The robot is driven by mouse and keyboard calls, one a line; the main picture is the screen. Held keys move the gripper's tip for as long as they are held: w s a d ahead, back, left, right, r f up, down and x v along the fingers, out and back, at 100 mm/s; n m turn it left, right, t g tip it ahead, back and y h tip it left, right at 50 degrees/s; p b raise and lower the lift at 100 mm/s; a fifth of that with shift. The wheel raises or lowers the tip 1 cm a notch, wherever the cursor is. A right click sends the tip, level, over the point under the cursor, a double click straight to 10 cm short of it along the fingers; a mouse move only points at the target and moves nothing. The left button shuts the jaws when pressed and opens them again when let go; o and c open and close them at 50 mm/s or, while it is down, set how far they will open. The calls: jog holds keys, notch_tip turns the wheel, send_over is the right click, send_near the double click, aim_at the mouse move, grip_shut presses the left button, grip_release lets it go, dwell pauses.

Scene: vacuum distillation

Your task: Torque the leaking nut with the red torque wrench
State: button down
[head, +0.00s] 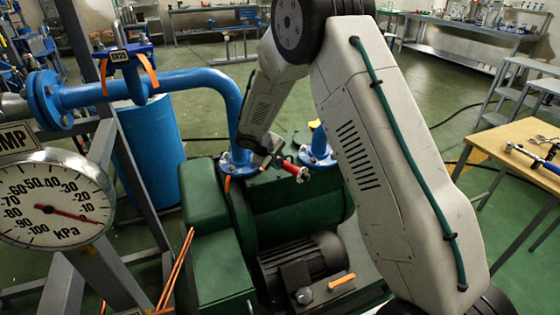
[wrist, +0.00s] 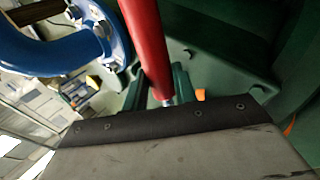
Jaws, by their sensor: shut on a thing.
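The red torque wrench (head: 293,170) is at my gripper (head: 272,155) in the head view, its red end pointing to the lower right. My gripper is shut on it, beside the bolted blue flange (head: 238,166) on top of the green pump. In the wrist view the wrench's red handle (wrist: 146,40) rises from behind my gripper's dark-edged finger (wrist: 170,128) to the top edge. A blue flange with bolts (wrist: 100,32) is just left of the handle. I cannot tell which nut leaks or whether the wrench head sits on one; its head is hidden.
A blue pipe (head: 170,82) arches down to the flange. A second blue flange (head: 318,156) stands right of the wrench. A vacuum gauge (head: 55,200) is at the left. A wooden table (head: 490,142) at the right bears a blue-handled tool (head: 530,156). Green floor lies open behind.

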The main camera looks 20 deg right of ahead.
jog(key=shift+s+a+m+g, duration=0.2)
jog(key=shift+a+m+g, duration=0.1)
jog(key=shift+a+m, duration=0.35)
jog(key=shift+r, duration=0.1)
jog(key=shift+w+d+n, duration=0.15)
jog(key=shift+d+n, duration=0.25)
jog(key=shift+n, duration=0.05)
jog(key=shift+r, duration=4.25)
